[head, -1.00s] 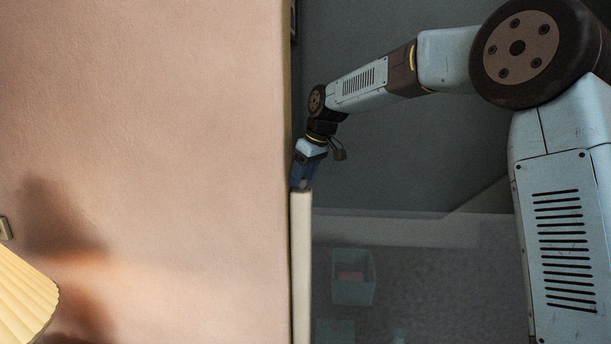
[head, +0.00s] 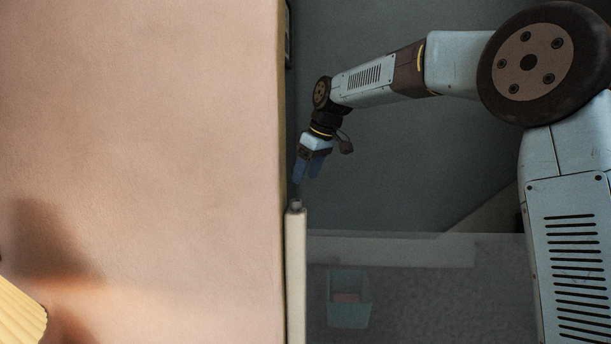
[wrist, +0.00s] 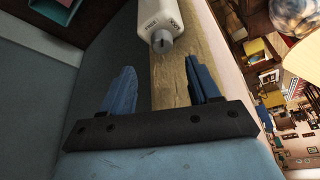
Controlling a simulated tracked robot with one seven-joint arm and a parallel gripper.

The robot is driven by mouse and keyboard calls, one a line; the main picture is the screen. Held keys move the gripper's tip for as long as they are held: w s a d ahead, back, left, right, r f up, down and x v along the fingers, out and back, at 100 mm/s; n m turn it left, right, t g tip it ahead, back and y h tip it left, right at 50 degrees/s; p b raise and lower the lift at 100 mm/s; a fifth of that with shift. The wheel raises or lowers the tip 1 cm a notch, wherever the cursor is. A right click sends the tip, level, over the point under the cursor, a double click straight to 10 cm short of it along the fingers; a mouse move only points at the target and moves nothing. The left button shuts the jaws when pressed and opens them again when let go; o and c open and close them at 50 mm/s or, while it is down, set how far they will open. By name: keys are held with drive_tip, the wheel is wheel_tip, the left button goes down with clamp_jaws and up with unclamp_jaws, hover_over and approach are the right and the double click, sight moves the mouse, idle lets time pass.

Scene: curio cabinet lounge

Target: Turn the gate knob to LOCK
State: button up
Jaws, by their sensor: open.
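The gate knob (head: 296,205) is a small grey knob on top of a white post (head: 296,270) in the head view. In the wrist view the knob (wrist: 162,43) shows beyond the fingers, with a line on its face. The white post end (wrist: 158,15) carries two small dark labels, too small to read surely, so I cannot tell the knob's setting. My gripper (head: 306,180) is just above the post end, apart from the knob. In the wrist view my gripper (wrist: 158,70) has its blue fingers spread, with nothing between them.
A pinkish wall (head: 150,130) fills the left, its edge close beside the post and gripper. A pale yellow lampshade (head: 18,315) is at lower left. A teal bin (head: 349,312) stands on the floor beyond the post. Space right of the gripper is open.

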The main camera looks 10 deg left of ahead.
drive_tip(key=shift+c, duration=0.2)
drive_tip(key=shift+w, duration=0.1)
drive_tip(key=shift+c, duration=0.7)
drive_tip(key=shift+w+r+n, duration=0.2)
drive_tip(key=shift+w+n, duration=0.05)
drive_tip(key=shift+n, duration=0.05)
drive_tip(key=shift+c, duration=0.4)
drive_tip(key=n+g, duration=0.5)
drive_tip(key=n, duration=0.6)
approach(297, 199)
drive_tip(key=shift+t, duration=0.3)
drive_tip(key=x, duration=0.8)
drive_tip(key=shift+s+a+f, duration=0.15)
drive_tip(key=shift+s+f, duration=0.1)
drive_tip(key=shift+s, duration=0.2)
drive_tip(key=shift+c, duration=0.4)
drive_tip(key=c, duration=0.7)
drive_tip(key=shift+o, duration=0.2)
